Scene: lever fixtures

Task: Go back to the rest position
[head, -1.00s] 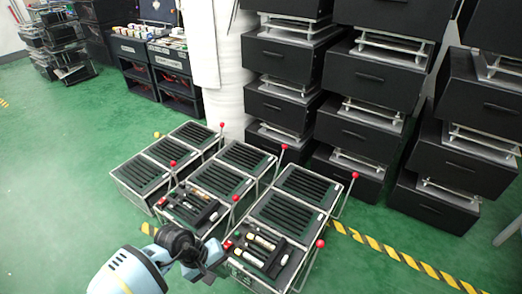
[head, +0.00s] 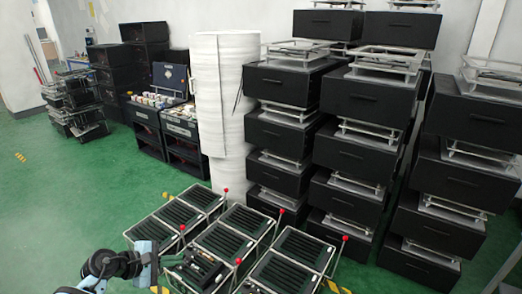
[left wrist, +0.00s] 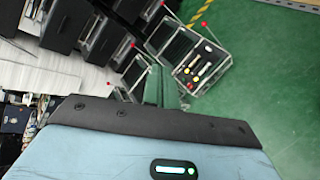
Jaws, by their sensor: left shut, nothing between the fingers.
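The lever fixtures are metal-framed black crates with slotted tops and red-knobbed levers, low in the head view: a left one (head: 188,200), a middle one (head: 222,238) and a right one (head: 288,262). Red knobs (head: 345,238) stand up at their sides. My left gripper (head: 152,264) is at the lower left of the head view, beside the front part of the fixtures, shut and empty. In the left wrist view its fingers (left wrist: 163,88) point toward the fixtures, and an open compartment (left wrist: 201,70) with small parts shows beyond. My right gripper is out of view.
Tall stacks of black boxes with metal frames (head: 365,95) stand behind the fixtures on the right. A white wrapped column (head: 220,110) and shelves with small items (head: 165,125) stand at the back. Green floor (head: 60,210) is clear on the left.

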